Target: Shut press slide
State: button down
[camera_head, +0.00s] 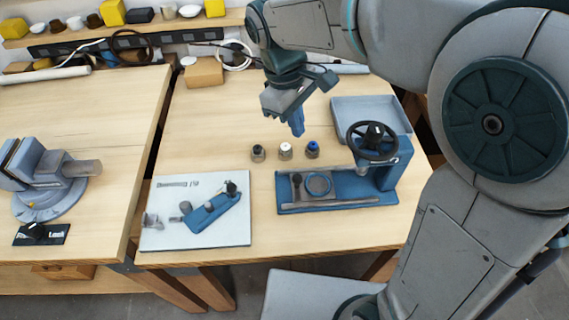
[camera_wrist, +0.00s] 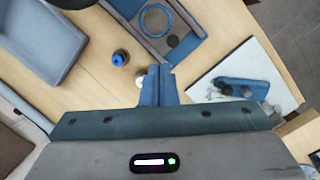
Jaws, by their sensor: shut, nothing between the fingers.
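The blue press (camera_head: 386,176) stands on the right part of the table, with a black handwheel (camera_head: 373,138) on top. Its grey slide (camera_head: 340,186) lies on the blue base, carrying a blue ring (camera_head: 318,184) and a dark knob (camera_head: 297,184) near the left end. The ring and knob sit left of the press head, not under it. In the wrist view the slide shows at the top, with the ring (camera_wrist: 157,20) and knob (camera_wrist: 172,40). My gripper (camera_head: 298,131) is shut and empty, above the table behind the press; its blue fingers also show in the wrist view (camera_wrist: 158,70).
Three small capped pieces stand between my gripper and the press: dark (camera_head: 258,154), white (camera_head: 286,151) and blue (camera_head: 313,150). A grey tray (camera_head: 350,104) is behind the press. A pictured board (camera_head: 165,215) lies left, and a vise (camera_head: 58,172) stands farther left.

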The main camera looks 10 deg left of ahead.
jog(key=s+a+f+n+h+b, duration=0.1)
jog(key=a+f+n, duration=0.15)
jog(key=a, duration=0.25)
jog(key=a+f+n+h, duration=0.1)
jog(key=a+f+n, duration=0.15)
jog(key=a, duration=0.25)
jog(key=x, duration=1)
jog(key=shift+f, duration=0.1)
jog(key=d, duration=0.1)
jog(key=d+p, duration=0.1)
jog(key=d, duration=0.1)
jog(key=shift+s+d+r, duration=0.15)
jog(key=shift+s+r, duration=0.05)
jog(key=shift+d, duration=0.2)
